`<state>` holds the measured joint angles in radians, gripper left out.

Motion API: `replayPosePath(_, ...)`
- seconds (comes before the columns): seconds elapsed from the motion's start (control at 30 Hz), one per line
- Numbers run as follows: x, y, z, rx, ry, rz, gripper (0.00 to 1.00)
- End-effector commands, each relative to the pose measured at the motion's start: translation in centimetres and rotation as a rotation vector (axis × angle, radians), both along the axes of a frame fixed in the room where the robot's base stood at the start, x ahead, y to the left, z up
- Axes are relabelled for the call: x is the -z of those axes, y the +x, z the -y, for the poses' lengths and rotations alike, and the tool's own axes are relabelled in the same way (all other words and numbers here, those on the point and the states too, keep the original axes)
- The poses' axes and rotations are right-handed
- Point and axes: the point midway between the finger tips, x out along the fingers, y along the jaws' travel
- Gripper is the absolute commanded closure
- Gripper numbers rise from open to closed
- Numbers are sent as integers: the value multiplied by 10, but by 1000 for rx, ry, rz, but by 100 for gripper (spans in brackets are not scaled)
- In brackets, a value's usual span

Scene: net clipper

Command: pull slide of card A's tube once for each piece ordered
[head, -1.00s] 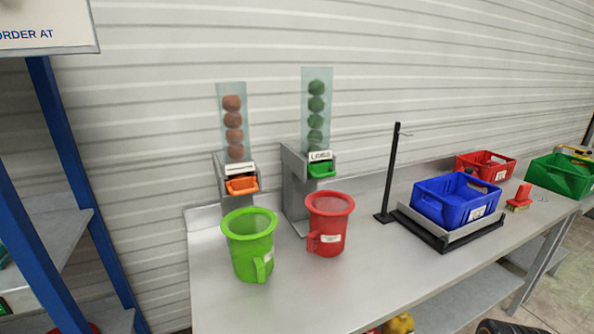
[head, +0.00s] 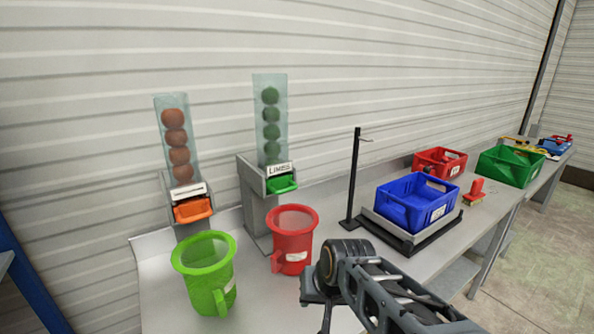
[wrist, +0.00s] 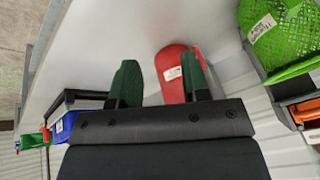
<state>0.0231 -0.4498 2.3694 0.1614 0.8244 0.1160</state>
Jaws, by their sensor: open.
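A clear tube of orange-brown balls (head: 177,140) stands on the left, with an orange slide (head: 193,210) at its foot; its label is too small to read. A second clear tube of green balls (head: 270,120) is labelled LIMES and has a green slide (head: 282,185). A lime-green jug (head: 205,275) stands below the orange slide, and a red jug (head: 292,240) is near the green slide. My gripper (wrist: 160,82) is open and empty, with the red jug (wrist: 174,68) showing beyond its fingers. The orange slide also shows in the wrist view (wrist: 307,111). No card A is visible.
A blue crate (head: 417,200) sits on a low black-and-grey stand beside a black post (head: 353,180). Red (head: 440,160) and green (head: 510,165) crates and a red-handled object (head: 475,192) are farther right. A blue shelf frame (head: 30,290) is at left.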

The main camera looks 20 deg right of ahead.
Motion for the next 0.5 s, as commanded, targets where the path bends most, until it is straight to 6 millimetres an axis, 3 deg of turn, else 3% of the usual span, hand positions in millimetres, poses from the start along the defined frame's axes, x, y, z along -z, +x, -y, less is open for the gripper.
replayPosePath(0.03, -30, 24, -1, 82, 71, 24, 57)
replayPosePath(0.2, -92, 107, 0, 391, 352, 115, 57)
replayPosePath(0.4, -140, 182, 16, 675, 616, 189, 57)
replayPosePath(0.5, -151, 204, 23, 761, 699, 208, 57)
